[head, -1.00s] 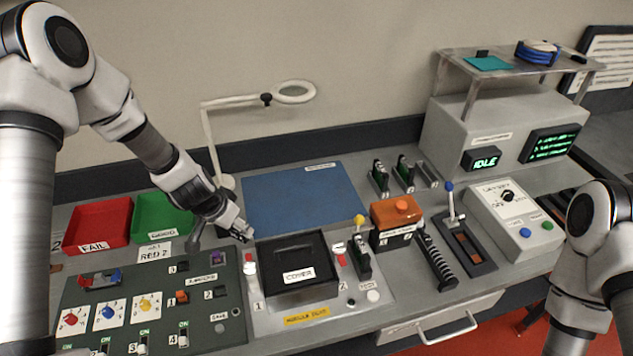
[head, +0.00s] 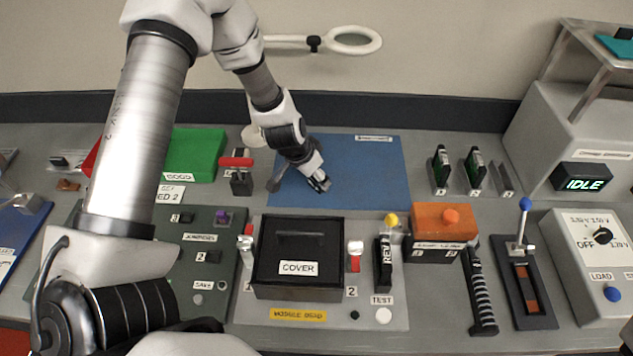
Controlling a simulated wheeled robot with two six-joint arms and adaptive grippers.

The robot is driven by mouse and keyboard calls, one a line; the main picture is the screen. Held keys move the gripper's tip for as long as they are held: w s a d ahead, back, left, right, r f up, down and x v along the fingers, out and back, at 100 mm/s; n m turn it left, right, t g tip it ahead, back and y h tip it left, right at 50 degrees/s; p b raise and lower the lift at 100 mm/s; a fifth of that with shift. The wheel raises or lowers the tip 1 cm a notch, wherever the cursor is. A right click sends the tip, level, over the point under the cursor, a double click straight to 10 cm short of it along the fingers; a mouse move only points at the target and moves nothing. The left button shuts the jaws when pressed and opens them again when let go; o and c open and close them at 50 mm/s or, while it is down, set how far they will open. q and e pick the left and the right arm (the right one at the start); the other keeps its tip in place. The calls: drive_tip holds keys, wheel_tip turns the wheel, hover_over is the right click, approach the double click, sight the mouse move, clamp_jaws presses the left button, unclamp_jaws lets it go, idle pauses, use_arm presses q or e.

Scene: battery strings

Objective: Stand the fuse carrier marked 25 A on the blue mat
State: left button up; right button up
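The blue mat (head: 372,165) lies flat at the back middle of the bench in the head view. My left gripper (head: 321,185) is over the mat's left-centre part, pointing down and to the right. Its fingers are dark and small, so I cannot tell whether they are open or hold anything. I cannot read a 25 A mark anywhere, so I cannot identify that fuse carrier. Two green-and-black upright pieces (head: 440,169) (head: 473,170) stand in slots right of the mat. My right gripper is out of view.
A black box marked COVER (head: 298,258) stands in front of the mat. An orange box (head: 444,225) and a black lever unit (head: 523,285) are to the right. A red-handled piece (head: 237,163) stands left of the mat. The mat's right half is clear.

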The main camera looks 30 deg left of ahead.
use_arm(q)
drive_tip(key=shift+r, duration=0.1)
drive_tip(key=shift+s, duration=0.2)
drive_tip(key=o, duration=1.3)
drive_tip(key=shift+w, duration=0.1)
drive_tip(key=shift+o, duration=0.2)
drive_tip(key=shift+r, duration=0.25)
drive_tip(key=p+v, duration=0.9)
drive_tip(key=v, duration=0.2)
drive_tip(key=shift+s+r, duration=0.3)
drive_tip(key=shift+s, duration=0.05)
